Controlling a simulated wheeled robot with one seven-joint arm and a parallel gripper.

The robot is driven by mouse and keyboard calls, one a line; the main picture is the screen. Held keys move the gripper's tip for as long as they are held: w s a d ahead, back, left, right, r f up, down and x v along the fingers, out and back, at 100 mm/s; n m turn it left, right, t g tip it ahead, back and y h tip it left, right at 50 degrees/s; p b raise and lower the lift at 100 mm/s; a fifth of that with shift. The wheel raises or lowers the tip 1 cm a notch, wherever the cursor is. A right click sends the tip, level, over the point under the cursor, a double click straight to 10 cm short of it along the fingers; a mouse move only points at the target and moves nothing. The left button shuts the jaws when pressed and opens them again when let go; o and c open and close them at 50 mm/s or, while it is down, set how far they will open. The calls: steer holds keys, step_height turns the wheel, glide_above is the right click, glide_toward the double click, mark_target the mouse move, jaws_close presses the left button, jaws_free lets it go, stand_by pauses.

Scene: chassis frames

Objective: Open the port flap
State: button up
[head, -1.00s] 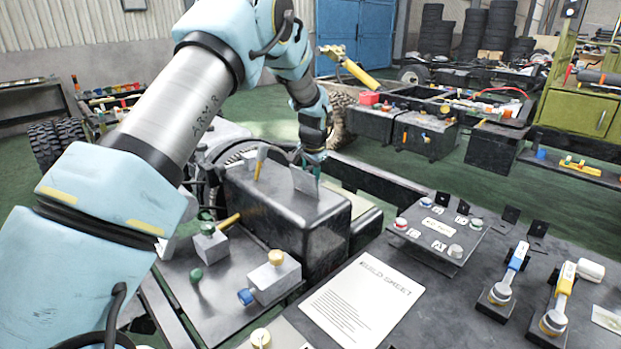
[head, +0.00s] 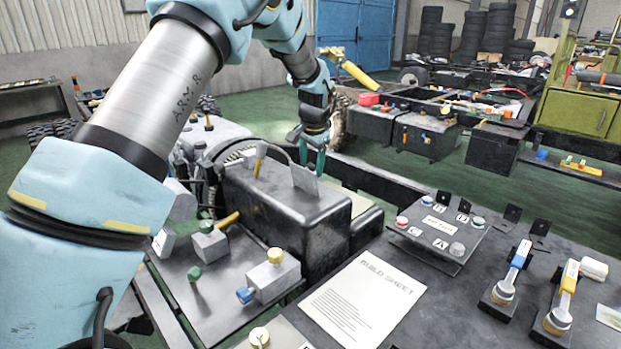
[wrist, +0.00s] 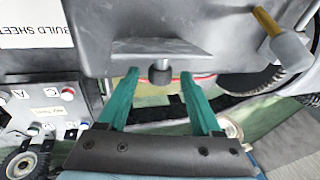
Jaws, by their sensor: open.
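A black tank-like housing (head: 285,217) stands in the middle of the head view. A thin grey plate, which looks like the port flap (head: 305,179), stands up from its top near the far edge. In the wrist view the flap (wrist: 150,46) shows as a grey slab, with a short dark round knob (wrist: 159,73) just below it. My gripper (head: 312,160) is at the far side of the flap. Its teal fingers are open, one on either side of the knob in the wrist view, with gaps on both sides. I cannot tell whether the knob belongs to the flap.
A yellow-handled lever (head: 260,160) stands left of the flap, and also shows in the wrist view (wrist: 285,40). A build sheet (head: 362,298), a button panel (head: 437,228) and two levers lie on the bench at right. Valve blocks (head: 273,276) stand in front of the housing.

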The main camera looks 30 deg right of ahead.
steer(key=b+v, duration=0.1)
steer(key=v, duration=0.4)
steer(key=shift+s+r, duration=0.1)
steer(key=shift+r, duration=0.25)
